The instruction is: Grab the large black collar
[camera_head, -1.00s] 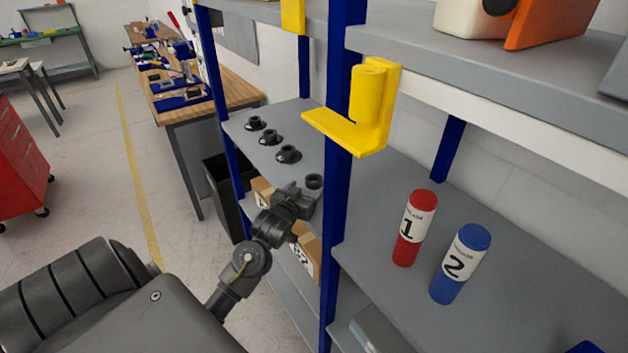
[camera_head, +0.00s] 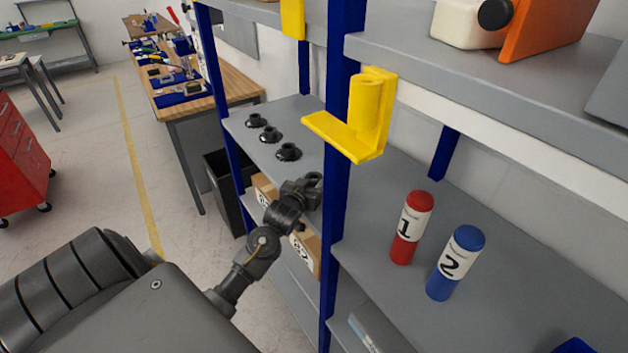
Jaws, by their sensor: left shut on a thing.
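A black collar (camera_head: 314,178) sits at the front right of the left grey shelf, beside the blue upright. My left gripper (camera_head: 307,184) is at this collar and is shut on it; the fingers hide part of it. Three other black collars stand in a row further back on the same shelf: a near one (camera_head: 288,152), a middle one (camera_head: 270,134) and a far one (camera_head: 255,120). My right gripper is not in view.
A blue upright (camera_head: 334,200) with a yellow bracket (camera_head: 362,120) stands just right of my left gripper. A red bottle (camera_head: 411,228) and a blue bottle (camera_head: 456,263) stand on the right shelf (camera_head: 520,290). Cardboard boxes (camera_head: 306,250) sit below the gripper.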

